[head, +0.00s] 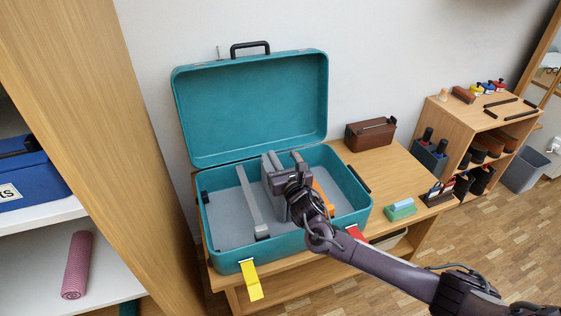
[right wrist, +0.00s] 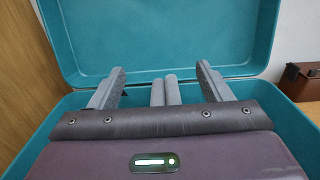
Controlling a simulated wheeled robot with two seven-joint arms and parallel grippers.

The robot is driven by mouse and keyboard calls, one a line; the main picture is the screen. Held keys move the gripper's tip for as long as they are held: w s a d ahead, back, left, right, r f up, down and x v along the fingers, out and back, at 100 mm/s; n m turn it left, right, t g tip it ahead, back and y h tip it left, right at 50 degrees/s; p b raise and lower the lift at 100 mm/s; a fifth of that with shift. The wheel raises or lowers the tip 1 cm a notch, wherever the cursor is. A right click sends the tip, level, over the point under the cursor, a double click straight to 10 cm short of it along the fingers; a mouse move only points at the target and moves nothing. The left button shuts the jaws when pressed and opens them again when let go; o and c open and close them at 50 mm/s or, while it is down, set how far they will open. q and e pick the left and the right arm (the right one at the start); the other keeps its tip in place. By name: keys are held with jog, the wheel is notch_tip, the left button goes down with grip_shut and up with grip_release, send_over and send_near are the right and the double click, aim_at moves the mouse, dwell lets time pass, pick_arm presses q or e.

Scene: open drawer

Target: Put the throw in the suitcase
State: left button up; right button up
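The teal suitcase (head: 205,222) lies open on a wooden table, its lid (head: 250,108) raised toward the wall. A grey folded thing with two rounded ridges, likely the throw (head: 270,160), stands upright inside the suitcase. It also shows in the right wrist view (right wrist: 164,92). My right gripper (head: 285,171) is inside the suitcase at this grey thing. In the right wrist view its fingers (right wrist: 160,72) are spread on either side, with visible gaps. Its lower part is hidden by the gripper. My left gripper is out of view.
A grey bar (head: 249,203) and an orange item (head: 323,197) are in the suitcase. A yellow tag (head: 250,280) hangs at its front. A brown box (head: 370,134) and a green-and-blue block (head: 400,209) sit to the right. Shelves at left hold a pink roll (head: 77,265) and blue box (head: 30,180).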

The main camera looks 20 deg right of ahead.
jog(key=shift+r, duration=0.3)
jog(key=shift+s+p, duration=0.3)
jog(key=shift+s, duration=0.15)
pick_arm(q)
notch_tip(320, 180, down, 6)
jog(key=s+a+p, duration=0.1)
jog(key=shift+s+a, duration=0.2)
pick_arm(e)
jog(key=s, duration=1.1)
jog(key=shift+d, duration=0.2)
